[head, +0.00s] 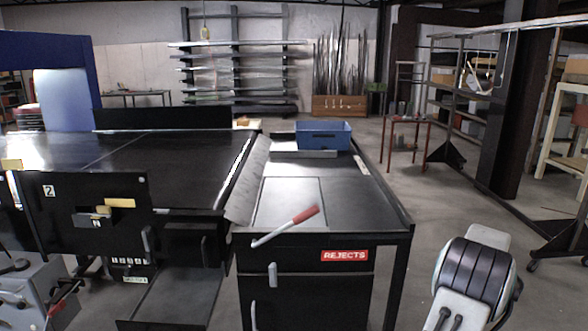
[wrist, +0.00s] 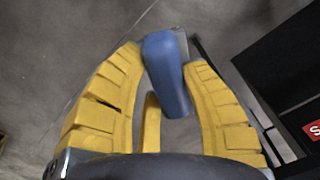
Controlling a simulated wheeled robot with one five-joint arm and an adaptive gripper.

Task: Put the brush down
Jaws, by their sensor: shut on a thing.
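My gripper (wrist: 168,75) shows in the wrist view with its yellow segmented fingers closed around a smooth blue piece, the brush (wrist: 166,72). The brush's blue end sticks out beyond the fingertips, and its lower part runs down between the fingers. No bristles can be made out. The gripper holds it above the grey floor, beside the black cabinet at the right of that view. In the head view neither the fingers nor the brush can be seen; only part of my arm shows at the lower right.
The black rejects bench (head: 385,208) has a blue bin (head: 324,136) at its far end and bare top in front. A red-gripped lever (head: 290,225) slants across its front edge. The conveyor (head: 150,150) lies left. A red table (head: 408,122) stands behind right. Floor right of the bench is open.

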